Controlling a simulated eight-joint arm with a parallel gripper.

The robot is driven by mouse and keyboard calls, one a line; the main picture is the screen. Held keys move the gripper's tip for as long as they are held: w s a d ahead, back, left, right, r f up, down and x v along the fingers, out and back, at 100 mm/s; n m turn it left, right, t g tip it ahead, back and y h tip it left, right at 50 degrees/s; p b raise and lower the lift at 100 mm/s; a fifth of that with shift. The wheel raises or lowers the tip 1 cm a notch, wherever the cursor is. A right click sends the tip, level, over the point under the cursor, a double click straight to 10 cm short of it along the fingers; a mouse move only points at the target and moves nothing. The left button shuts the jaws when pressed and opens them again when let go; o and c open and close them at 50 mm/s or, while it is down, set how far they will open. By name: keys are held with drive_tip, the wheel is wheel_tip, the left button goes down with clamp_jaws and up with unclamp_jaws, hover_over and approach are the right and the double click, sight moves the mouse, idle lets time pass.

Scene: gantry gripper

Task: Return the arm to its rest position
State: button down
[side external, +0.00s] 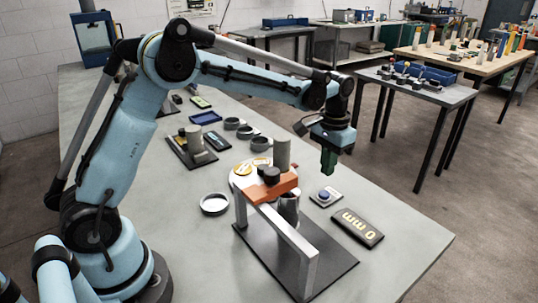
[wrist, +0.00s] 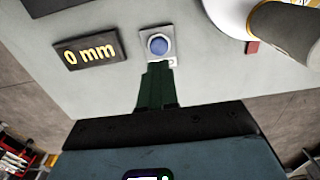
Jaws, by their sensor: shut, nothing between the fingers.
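My gripper (side external: 328,164) hangs from my raised arm at the right of the side external view, fingers pointing down. Its green fingers are shut and empty, clear above the table. In the wrist view the shut fingers (wrist: 158,68) appear just below a small pale plate with a round blue button (wrist: 157,46). The same button (side external: 326,195) lies on the table below my gripper in the side external view. A dark plate marked "0 mm" (side external: 357,227) lies to the right of it and also shows in the wrist view (wrist: 90,51).
A grey gantry frame (side external: 306,270) with an orange crosspiece (side external: 269,188) stands left of my gripper on a dark base. A grey cylinder (side external: 282,152) rises behind it. The table's right edge is clear.

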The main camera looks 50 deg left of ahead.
drive_tip(key=shift+f, duration=0.75)
wheel_tip(320, 180, up, 6)
drive_tip(key=shift+f, duration=0.1)
